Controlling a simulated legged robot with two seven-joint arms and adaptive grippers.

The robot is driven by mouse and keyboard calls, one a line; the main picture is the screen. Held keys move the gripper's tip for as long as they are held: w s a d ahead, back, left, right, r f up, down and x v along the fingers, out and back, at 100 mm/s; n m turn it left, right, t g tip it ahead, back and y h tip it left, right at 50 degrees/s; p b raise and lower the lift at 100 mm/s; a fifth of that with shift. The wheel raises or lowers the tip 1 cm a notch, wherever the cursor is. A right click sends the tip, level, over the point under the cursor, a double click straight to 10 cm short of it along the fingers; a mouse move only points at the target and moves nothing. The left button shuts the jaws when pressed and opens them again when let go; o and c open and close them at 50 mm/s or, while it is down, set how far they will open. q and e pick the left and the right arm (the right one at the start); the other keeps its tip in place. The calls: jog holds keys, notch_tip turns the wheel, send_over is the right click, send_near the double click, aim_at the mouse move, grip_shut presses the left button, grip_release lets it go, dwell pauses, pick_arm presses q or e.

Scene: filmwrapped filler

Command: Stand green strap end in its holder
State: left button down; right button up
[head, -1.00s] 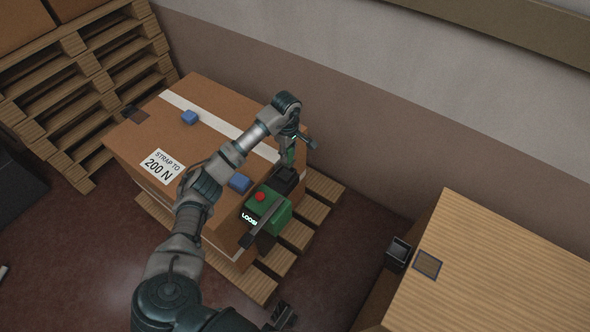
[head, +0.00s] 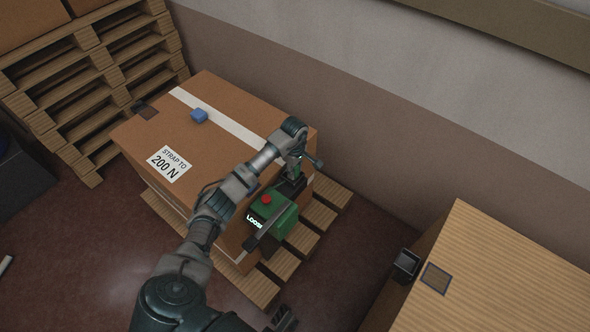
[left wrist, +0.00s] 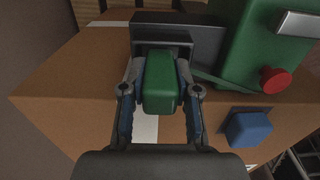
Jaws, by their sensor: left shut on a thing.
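The green strap end (left wrist: 160,92) is a green block between the fingers of my left gripper (left wrist: 160,82), shut on it. In the head view, my left gripper (head: 300,160) is over the near right part of the strapped carton. A dark holder (left wrist: 180,34) is just beyond the strap end in the left wrist view; it also shows in the head view (head: 291,187), beside the green strapping tool (head: 280,222). The strap end overlaps the holder's opening in the picture; I cannot tell whether it is inside. A dark piece (head: 285,318) at the bottom edge may be my right gripper.
The carton (head: 235,115) stands on a pallet (head: 325,205). The tool has a red button (head: 266,198) and a lit LOOSE display. Blue blocks (head: 199,115) (left wrist: 250,129) sit on the carton. A wooden crate (head: 500,270) is at right.

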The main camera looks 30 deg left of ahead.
pick_arm(q)
jog(key=shift+a, duration=0.35)
jog(key=c, duration=0.8)
grip_release()
jog(key=shift+a+f, duration=0.15)
jog(key=shift+a, duration=0.2)
jog(key=shift+c, duration=0.2)
jog(key=shift+d, duration=0.45)
jog(key=shift+d+r, duration=0.1)
jog(key=shift+r, duration=0.3)
notch_tip(320, 180, up, 5)
jog(key=shift+f+p, duration=0.1)
jog(key=shift+p, duration=0.4)
jog(key=r, duration=0.3)
jog(key=a+r, duration=0.1)
jog(key=r, duration=0.1)
jog(key=shift+r+p, duration=0.35)
jog(key=shift+d+r, duration=0.15)
jog(key=shift+r, duration=0.2)
jog(key=shift+d+r, duration=0.25)
jog(key=shift+d, duration=0.1)
pick_arm(e)
jog(key=s+f, duration=0.1)
jog(key=f+g, duration=0.1)
jog(key=f, duration=0.1)
jog(key=shift+s+d, duration=0.2)
jog(key=shift+s, duration=0.2)
